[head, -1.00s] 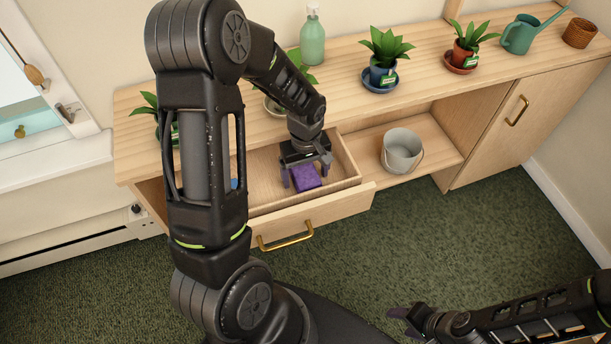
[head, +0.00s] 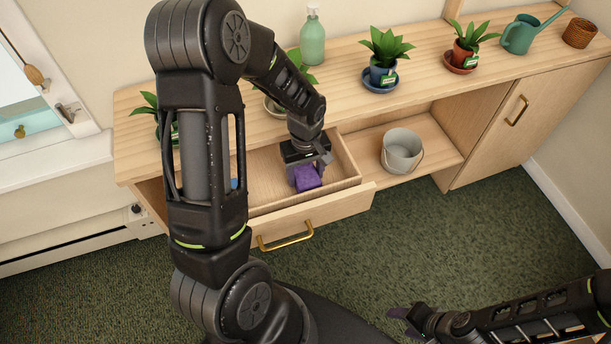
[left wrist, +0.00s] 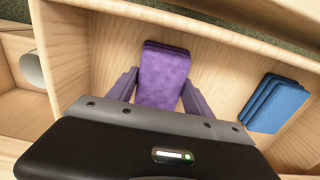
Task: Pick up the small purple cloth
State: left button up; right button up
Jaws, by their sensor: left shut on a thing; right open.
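The small purple cloth (head: 308,178) is a folded pad inside the open drawer (head: 345,188). In the left wrist view the cloth (left wrist: 164,72) lies between the two fingers of my left gripper (left wrist: 160,84). My left gripper (head: 307,174) reaches down into the drawer and is shut on the cloth, which is still low in the drawer. Part of the cloth is hidden behind the gripper body. My right gripper (head: 402,322) is open and empty, low over the green carpet, far from the drawer.
Folded blue cloths (left wrist: 276,104) lie in the same drawer, mostly hidden by my arm in the head view. A grey bucket (head: 401,152) stands on the open shelf right of the drawer. Potted plants, a green bottle (head: 312,38) and a watering can (head: 527,34) stand on the top.

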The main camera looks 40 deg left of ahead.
aim_at(305, 173)
pick_arm(q)
jog(key=shift+r, duration=0.1)
notch_tip(305, 173, up, 10)
jog(key=shift+f, duration=0.1)
dwell(0.4)
dwell(0.4)
